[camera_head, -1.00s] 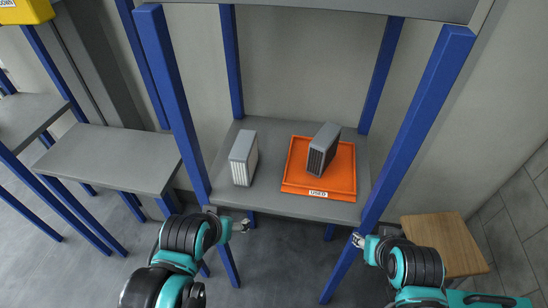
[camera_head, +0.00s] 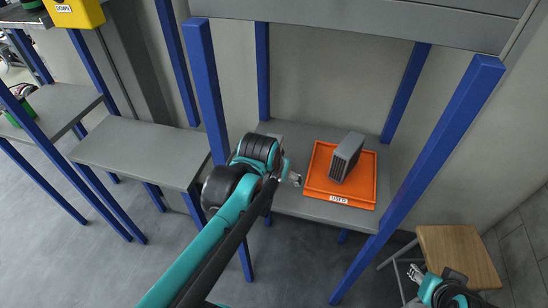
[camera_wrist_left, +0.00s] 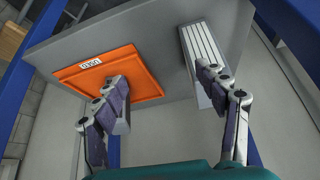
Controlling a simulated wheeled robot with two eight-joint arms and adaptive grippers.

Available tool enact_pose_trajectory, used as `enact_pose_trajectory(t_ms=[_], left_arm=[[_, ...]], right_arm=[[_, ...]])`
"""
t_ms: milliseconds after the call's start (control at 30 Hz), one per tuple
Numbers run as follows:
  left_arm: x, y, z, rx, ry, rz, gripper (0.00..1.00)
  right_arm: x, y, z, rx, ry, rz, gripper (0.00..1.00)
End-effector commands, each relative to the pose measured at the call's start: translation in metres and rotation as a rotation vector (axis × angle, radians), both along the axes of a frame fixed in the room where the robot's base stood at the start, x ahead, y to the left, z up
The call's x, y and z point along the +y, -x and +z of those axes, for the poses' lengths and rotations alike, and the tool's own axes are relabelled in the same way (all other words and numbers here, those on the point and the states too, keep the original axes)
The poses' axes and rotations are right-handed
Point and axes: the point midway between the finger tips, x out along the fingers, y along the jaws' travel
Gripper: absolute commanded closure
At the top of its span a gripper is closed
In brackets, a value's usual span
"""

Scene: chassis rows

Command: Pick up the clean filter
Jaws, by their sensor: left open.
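The clean filter (camera_wrist_left: 200,48), a pale box with a slatted face, stands on the shelf in the left wrist view. In the head view my left arm hides it. My left gripper (camera_head: 292,180) is open and empty over the shelf's front part. In the left wrist view its spread fingers (camera_wrist_left: 162,88) show, the right one overlapping the clean filter; contact cannot be told. The dark grey used filter (camera_head: 347,155) stands tilted on the orange tray (camera_head: 320,187) labelled USED. My right gripper (camera_head: 415,272) is low at the right, away from the shelf; its opening is unclear.
Blue posts (camera_head: 208,90) frame the grey shelf (camera_head: 290,205) on both sides, with an upper shelf (camera_head: 350,32) above. A lower grey table (camera_head: 140,150) stands at the left. A wooden stool (camera_head: 460,255) stands at the right near my right arm.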

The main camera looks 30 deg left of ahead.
Motion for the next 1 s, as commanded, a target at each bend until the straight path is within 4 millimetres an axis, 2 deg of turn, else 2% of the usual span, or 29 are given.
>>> enact_pose_trajectory(t_ms=[33,200,400,567,867,1000], left_arm=[[0.009,-0.01,0.008,0.009,0.001,0.015,0.28],[0.042,-0.04,0.019,0.045,0.007,0.059,0.28],[0.077,-0.067,0.02,0.083,0.018,0.102,0.28],[0.087,-0.076,0.013,0.094,0.02,0.113,0.28],[0.088,-0.088,-0.022,0.094,0.021,0.111,0.28],[0.088,-0.096,-0.044,0.094,0.021,0.111,0.28]], right_arm=[[0.0,0.0,0.008,0.0,0.0,0.0,0.6],[0.0,0.0,0.026,0.0,0.0,0.0,0.6],[0.0,0.0,0.04,0.0,0.0,0.0,0.6],[0.0,0.0,0.041,0.0,0.0,0.0,0.6],[0.0,0.0,0.028,0.0,0.0,0.0,0.6],[0.0,0.0,0.02,0.0,0.0,0.0,0.6]])
